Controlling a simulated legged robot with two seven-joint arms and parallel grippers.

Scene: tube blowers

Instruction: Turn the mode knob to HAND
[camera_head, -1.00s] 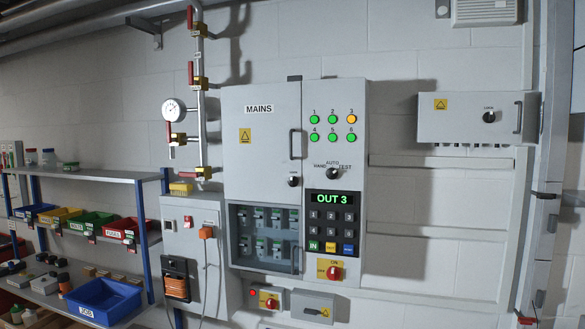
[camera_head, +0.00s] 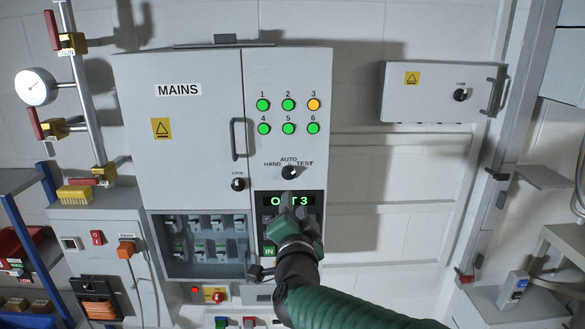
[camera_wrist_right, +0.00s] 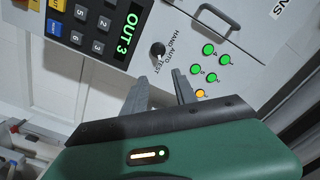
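The mode knob (camera_head: 289,172) is a round black knob with a white pointer mark, under the labels HAND, AUTO and TEST on the grey MAINS cabinet (camera_head: 185,130). It also shows in the right wrist view (camera_wrist_right: 158,49). My right gripper (camera_head: 287,199) is in front of the OUT 3 display, just below the knob in the head view. In the right wrist view its two fingers (camera_wrist_right: 163,86) are apart with nothing between them. The knob is beyond the fingertips, not touched. The knob's exact pointer direction is hard to tell. My left gripper is out of view.
The OUT 3 display (camera_head: 264,201) and keypad are partly behind my right arm. Green lamps and one orange lamp (camera_head: 313,104) sit above the knob. A door handle (camera_head: 238,139) and a lock knob (camera_head: 238,184) stick out to its left. A smaller box (camera_head: 440,92) hangs at right.

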